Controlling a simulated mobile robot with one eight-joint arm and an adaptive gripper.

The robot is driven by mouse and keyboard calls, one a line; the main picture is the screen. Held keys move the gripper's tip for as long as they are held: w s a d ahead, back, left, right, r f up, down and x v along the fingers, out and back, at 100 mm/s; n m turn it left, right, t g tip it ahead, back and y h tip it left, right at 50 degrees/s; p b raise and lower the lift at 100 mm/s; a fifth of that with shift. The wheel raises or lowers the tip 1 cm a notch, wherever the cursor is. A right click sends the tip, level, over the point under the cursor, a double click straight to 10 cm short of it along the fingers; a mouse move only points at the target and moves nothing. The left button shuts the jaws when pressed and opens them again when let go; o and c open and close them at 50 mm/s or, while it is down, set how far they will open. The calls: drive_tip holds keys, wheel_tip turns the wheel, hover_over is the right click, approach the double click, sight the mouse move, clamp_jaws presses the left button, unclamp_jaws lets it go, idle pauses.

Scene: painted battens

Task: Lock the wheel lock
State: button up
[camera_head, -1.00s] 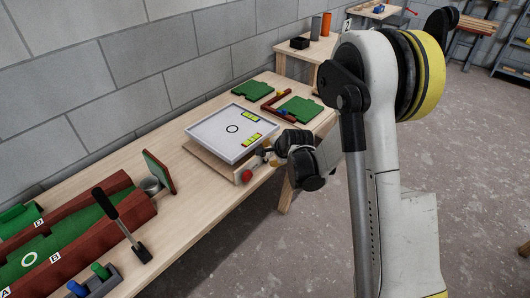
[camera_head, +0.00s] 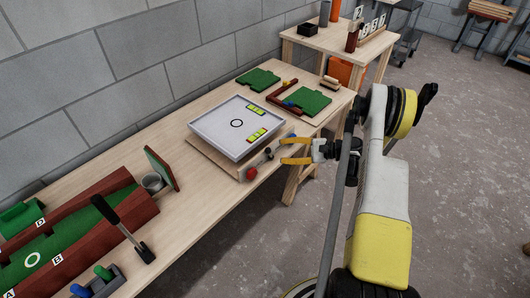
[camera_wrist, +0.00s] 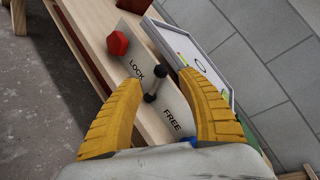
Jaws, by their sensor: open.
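The wheel lock is a short grey lever with dark ends (camera_wrist: 154,84) on a grey plate marked LOCK (camera_wrist: 136,68) and FREE (camera_wrist: 172,120). In the wrist view the lever stands between the two words, and I cannot tell that it rests at either one. It shows small on the board's front side in the head view (camera_head: 268,153). My gripper (camera_wrist: 160,82) is open, with its yellow fingers either side of the lever and nothing clasped. In the head view my gripper (camera_head: 283,150) is just right of the lever, pointing at the board's front.
A red knob (camera_wrist: 118,43) sits beyond LOCK; it also shows in the head view (camera_head: 251,173). A white tray (camera_head: 200,132) lies on the board above. Green pieces (camera_head: 258,79) lie behind. A red channel with a black lever (camera_head: 122,226) stands left. Floor right of the bench is open.

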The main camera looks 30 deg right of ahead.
sight(268, 150)
drive_tip(key=b+x, duration=0.1)
drive_tip(key=x, duration=0.5)
drive_tip(key=shift+w+a+f+b, duration=0.1)
drive_tip(key=shift+w+a+b, duration=0.15)
drive_tip(key=shift+b, duration=0.15)
clamp_jaws()
